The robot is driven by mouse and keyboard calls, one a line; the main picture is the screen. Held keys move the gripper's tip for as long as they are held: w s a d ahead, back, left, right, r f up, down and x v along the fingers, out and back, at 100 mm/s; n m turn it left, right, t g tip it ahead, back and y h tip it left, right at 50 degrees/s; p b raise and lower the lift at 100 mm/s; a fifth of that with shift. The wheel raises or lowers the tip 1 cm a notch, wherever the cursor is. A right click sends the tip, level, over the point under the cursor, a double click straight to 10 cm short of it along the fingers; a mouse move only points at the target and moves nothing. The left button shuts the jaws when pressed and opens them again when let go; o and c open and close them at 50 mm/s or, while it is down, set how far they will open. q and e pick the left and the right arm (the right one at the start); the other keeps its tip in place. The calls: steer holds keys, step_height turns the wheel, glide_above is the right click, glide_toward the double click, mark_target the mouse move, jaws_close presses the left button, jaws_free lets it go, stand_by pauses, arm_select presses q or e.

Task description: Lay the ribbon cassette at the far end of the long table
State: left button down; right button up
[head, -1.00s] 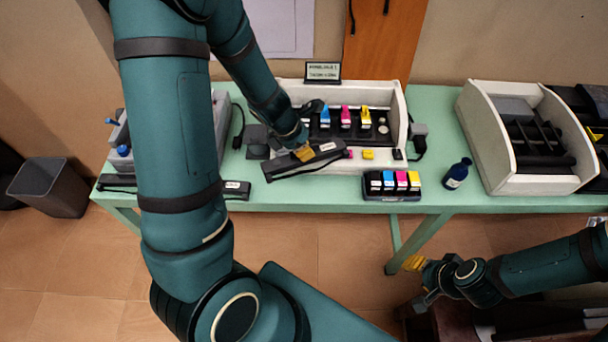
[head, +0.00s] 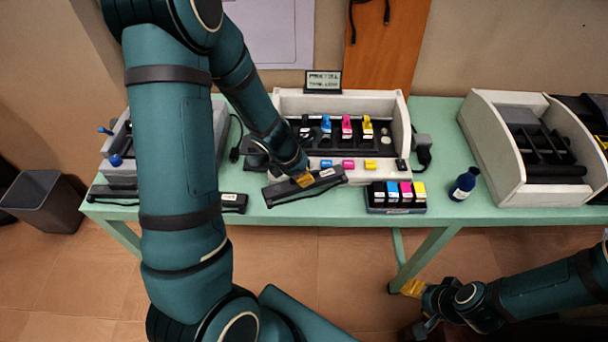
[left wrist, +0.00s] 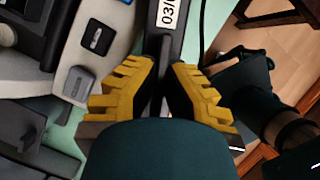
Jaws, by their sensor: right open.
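The ribbon cassette (head: 326,178), a long black bar with a white label, is in my left gripper (head: 304,181) in front of the white printer. In the left wrist view the yellow-padded fingers of my left gripper (left wrist: 165,92) are shut on both sides of the cassette (left wrist: 167,42). It appears lifted near the front edge of the long green table (head: 445,115); its exact height I cannot tell. My right gripper (head: 412,289) is open, low at the front right, below the tabletop and away from the cassette.
The white open printer (head: 402,130) holds coloured cartridges. A tray of ink cartridges (head: 397,210) and a blue bottle (head: 463,182) stand right of the cassette. A second white machine (head: 485,125) is further right. Another black labelled piece (head: 234,203) lies left, partly behind my arm.

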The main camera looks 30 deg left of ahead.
arm_select(q)
steer(key=shift+f+b, duration=0.35)
steer(key=shift+f, duration=0.1)
steer(key=c, duration=1.1)
jaws_free()
steer(key=shift+c, duration=0.2)
steer(key=shift+r, duration=0.1)
